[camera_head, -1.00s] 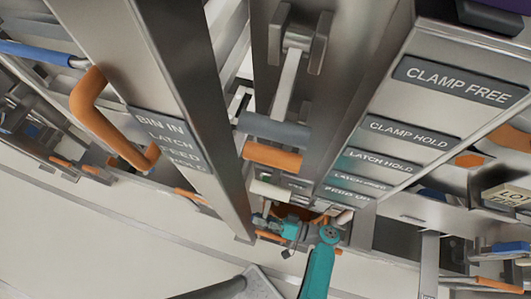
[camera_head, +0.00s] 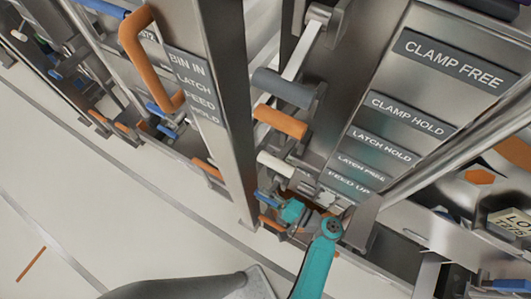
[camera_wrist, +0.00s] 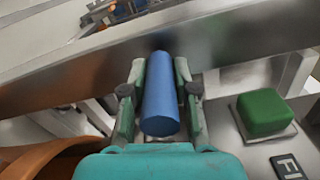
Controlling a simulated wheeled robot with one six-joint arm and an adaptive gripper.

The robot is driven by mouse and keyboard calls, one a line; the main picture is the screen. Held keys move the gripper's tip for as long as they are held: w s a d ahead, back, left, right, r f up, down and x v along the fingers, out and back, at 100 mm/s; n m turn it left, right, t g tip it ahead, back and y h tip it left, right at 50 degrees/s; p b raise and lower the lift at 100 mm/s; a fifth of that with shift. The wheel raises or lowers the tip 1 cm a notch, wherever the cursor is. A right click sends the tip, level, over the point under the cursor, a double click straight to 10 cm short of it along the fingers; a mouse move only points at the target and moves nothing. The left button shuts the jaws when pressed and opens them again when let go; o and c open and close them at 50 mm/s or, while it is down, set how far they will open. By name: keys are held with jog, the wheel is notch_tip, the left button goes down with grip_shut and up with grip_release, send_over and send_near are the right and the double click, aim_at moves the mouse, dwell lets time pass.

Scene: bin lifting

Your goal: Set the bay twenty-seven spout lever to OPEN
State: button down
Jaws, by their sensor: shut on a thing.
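In the wrist view, a blue cylindrical handle (camera_wrist: 160,108) lies between the two fingers of my gripper (camera_wrist: 160,72), which is shut on it. The handle's near end points toward the camera, and its far end meets a grey metal bar. In the head view, my teal gripper (camera_head: 291,212) is low in the middle, at the foot of the metal frame, with a blue piece (camera_head: 266,198) just left of it. No bay number or OPEN mark is readable near the handle, so I cannot tell the lever's setting.
An orange handle (camera_head: 281,122), a grey handle (camera_head: 283,88) and a white handle (camera_head: 275,166) are stacked above my gripper. The label panel (camera_head: 409,115) stands at right, a metal post (camera_head: 228,130) at left. A green block (camera_wrist: 265,113) sits right of my gripper.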

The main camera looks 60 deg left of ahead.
jog(key=shift+w+a+r, duration=0.15)
jog(key=shift+w+r, duration=0.1)
jog(key=shift+r, duration=0.4)
jog(key=c, duration=0.9)
grip_release()
jog(key=shift+w, duration=0.1)
jog(key=v, duration=1.2)
